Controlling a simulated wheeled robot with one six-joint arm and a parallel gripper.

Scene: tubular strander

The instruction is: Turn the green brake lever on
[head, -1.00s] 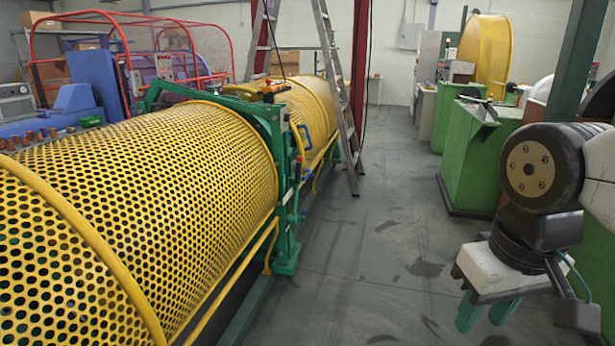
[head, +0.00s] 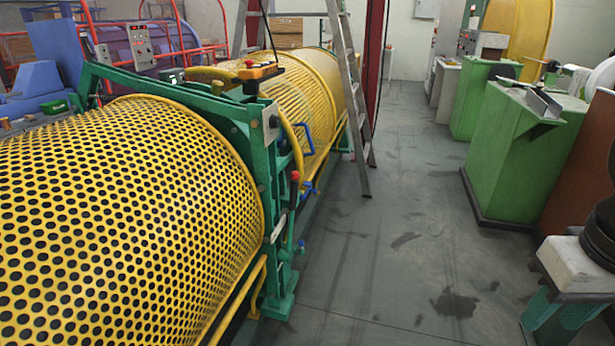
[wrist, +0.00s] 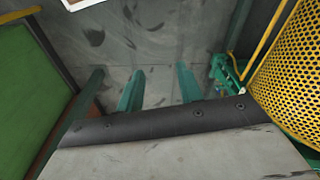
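The green machine frame (head: 262,160) stands at the end of the near yellow mesh guard. On its aisle side is an upright lever (head: 293,205) with a red grip; it looks dark or green below the grip, and its exact setting cannot be told. My gripper (head: 555,315) is at the lower right, well apart from the frame, over the aisle floor. In the wrist view, my gripper's two teal fingers (wrist: 160,88) are spread with nothing between them. The green frame's foot (wrist: 225,75) shows to their right there, but I cannot make out the lever.
The yellow mesh guard (head: 120,215) fills the left. A stepladder (head: 350,110) stands beside the machine farther on. A green cabinet (head: 515,160) lines the right side. The grey aisle floor (head: 400,250) between is clear.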

